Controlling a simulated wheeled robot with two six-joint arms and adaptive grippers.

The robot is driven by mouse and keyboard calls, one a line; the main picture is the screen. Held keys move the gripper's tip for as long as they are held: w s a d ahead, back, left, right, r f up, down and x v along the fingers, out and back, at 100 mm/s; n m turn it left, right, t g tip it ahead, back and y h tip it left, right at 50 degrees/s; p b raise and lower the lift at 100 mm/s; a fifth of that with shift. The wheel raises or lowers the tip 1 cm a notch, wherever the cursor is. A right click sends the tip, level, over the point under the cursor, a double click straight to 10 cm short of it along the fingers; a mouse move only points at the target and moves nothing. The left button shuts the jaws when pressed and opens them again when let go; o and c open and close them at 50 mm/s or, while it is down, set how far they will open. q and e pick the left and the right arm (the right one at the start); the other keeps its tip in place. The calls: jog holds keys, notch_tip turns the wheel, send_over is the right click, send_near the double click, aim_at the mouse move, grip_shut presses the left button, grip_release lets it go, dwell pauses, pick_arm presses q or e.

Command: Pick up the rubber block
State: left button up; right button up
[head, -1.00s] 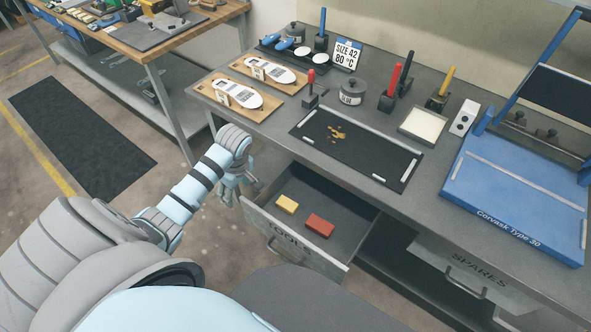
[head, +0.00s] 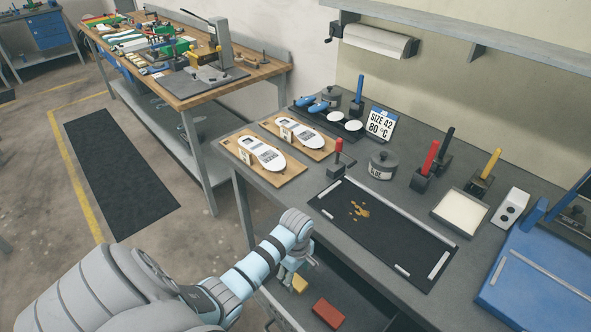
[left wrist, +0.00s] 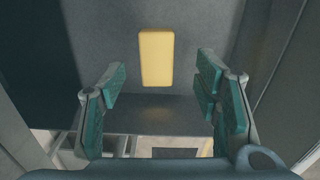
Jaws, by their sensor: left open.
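Two blocks lie in the open drawer (head: 277,303): a yellow block (head: 299,284) and a red block (head: 328,312). No label shows which of them is rubber. My left gripper (head: 287,274) is over the drawer, beside the yellow block in the picture and partly covering it. In the left wrist view the yellow block (left wrist: 156,56) lies on the drawer floor beyond the open, empty fingers (left wrist: 161,90), roughly centred between them. The fingers do not appear to touch it. My right gripper is not in view.
The grey workbench (head: 262,189) overhangs the drawer's back. On it are a black mat (head: 400,240) with brown scraps, insoles on wooden boards (head: 290,170), a glue pot (head: 382,165) and a blue press (head: 540,280). Open floor lies to the left.

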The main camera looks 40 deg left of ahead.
aim_at(296, 281)
pick_arm(q)
jog(key=f, duration=0.1)
jog(key=f+b, duration=0.1)
jog(key=f, duration=0.1)
jog(key=f+b, duration=0.1)
jog(key=f, duration=0.1)
jog(key=shift+w+a, duration=0.25)
jog(key=shift+a, duration=0.05)
jog(key=shift+c, duration=0.4)
jog(key=c, duration=1.2)
jog(key=shift+r, duration=0.1)
jog(key=shift+r, duration=0.1)
